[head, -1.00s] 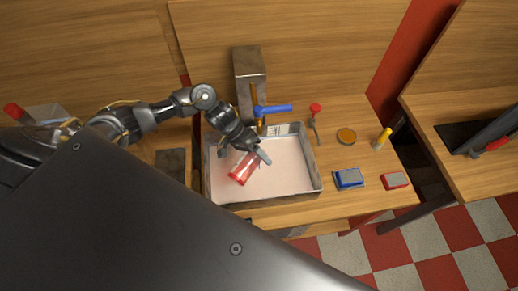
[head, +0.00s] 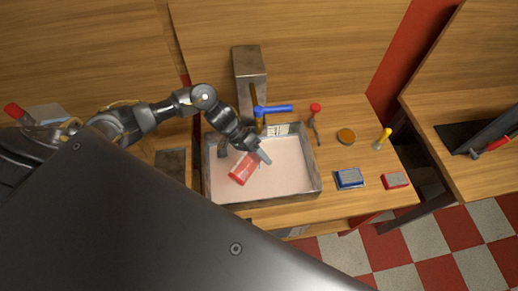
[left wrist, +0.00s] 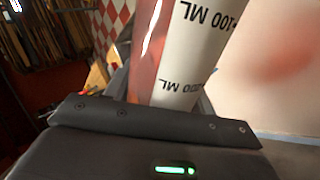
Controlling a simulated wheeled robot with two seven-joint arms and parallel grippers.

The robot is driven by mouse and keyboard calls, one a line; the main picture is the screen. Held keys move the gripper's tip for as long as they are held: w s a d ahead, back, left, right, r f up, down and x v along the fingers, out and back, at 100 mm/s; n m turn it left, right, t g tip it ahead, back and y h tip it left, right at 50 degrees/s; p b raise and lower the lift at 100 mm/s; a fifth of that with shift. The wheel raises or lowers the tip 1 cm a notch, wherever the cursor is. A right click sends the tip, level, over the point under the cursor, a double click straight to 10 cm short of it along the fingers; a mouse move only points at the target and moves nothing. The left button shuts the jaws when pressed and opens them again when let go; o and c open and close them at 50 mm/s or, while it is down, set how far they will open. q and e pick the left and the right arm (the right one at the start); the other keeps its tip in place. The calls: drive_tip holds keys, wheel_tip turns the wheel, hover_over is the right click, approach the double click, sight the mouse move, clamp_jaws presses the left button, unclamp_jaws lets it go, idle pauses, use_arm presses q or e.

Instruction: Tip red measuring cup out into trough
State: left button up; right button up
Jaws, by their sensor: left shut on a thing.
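The red measuring cup (head: 243,170) is in my left gripper (head: 252,153), over the left part of the trough (head: 321,180). It lies strongly tilted in the head view, its far end toward the lower left. In the left wrist view the cup (left wrist: 190,50) fills the space between the fingers, with black ML markings upside down on a white strip. The gripper is shut on it. The trough is a metal-rimmed box with a pale inside. Whether anything is in the cup or pouring out, I cannot tell. My right gripper is not in view.
A blue-handled tap (head: 273,109) stands at the trough's back edge by a metal post (head: 249,65). To the right are a red-topped tool (head: 315,110), a round amber dish (head: 346,136), a yellow-handled tool (head: 384,136), and blue (head: 349,178) and red (head: 395,180) blocks.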

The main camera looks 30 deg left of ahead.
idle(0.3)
use_arm(q)
drive_tip(key=shift+w+g, duration=0.15)
drive_tip(key=shift+g, duration=0.25)
drive_tip(key=shift+f+n, duration=0.15)
drive_tip(key=shift+n, duration=0.15)
idle(0.8)
drive_tip(key=shift+w+d+g, duration=0.1)
drive_tip(key=shift+w+g, duration=0.05)
drive_tip(key=shift+g, duration=0.25)
drive_tip(key=shift+w+n+g, duration=0.1)
drive_tip(key=shift+n+g, duration=0.3)
